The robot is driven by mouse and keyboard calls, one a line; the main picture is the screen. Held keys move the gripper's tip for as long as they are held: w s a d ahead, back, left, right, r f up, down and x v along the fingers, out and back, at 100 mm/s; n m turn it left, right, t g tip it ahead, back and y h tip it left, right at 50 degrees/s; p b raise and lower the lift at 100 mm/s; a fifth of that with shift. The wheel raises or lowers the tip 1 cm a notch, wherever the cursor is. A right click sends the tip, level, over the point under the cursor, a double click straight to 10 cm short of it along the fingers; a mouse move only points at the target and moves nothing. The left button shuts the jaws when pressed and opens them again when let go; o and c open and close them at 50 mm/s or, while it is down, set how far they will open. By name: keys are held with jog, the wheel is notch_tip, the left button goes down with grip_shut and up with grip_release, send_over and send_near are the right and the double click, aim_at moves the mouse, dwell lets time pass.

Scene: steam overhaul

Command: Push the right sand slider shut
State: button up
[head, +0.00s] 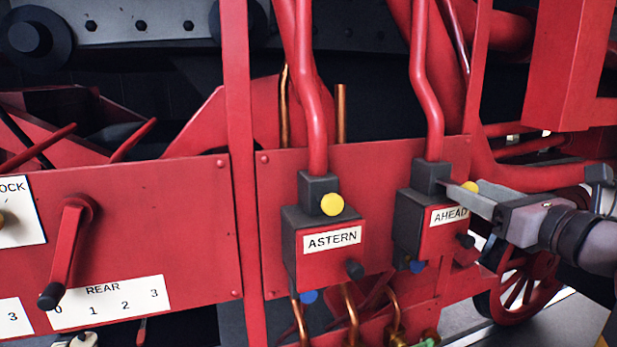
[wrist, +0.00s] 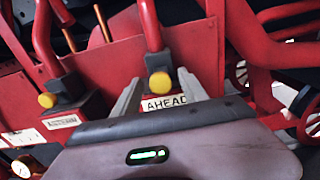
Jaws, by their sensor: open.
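The right sand box is dark grey and red, with an AHEAD label (head: 449,215). A yellow knob (head: 470,186) sits at its top, partly hidden behind a finger of my gripper (head: 452,189). In the wrist view my gripper (wrist: 159,76) is open, its two grey fingers either side of the yellow knob (wrist: 160,81), with the AHEAD label (wrist: 165,102) just below. I cannot tell whether a finger touches the knob or the box. The matching left box has an ASTERN label (head: 332,240) and its own yellow knob (head: 332,204).
Red pipes (head: 427,75) run down into both boxes. A red upright (head: 238,140) stands left of the ASTERN box. A red lever (head: 68,245) sticks out at the left above a REAR scale (head: 110,302). Copper pipes (head: 350,310) hang below the boxes.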

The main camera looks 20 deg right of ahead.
grip_shut()
dwell(1.4)
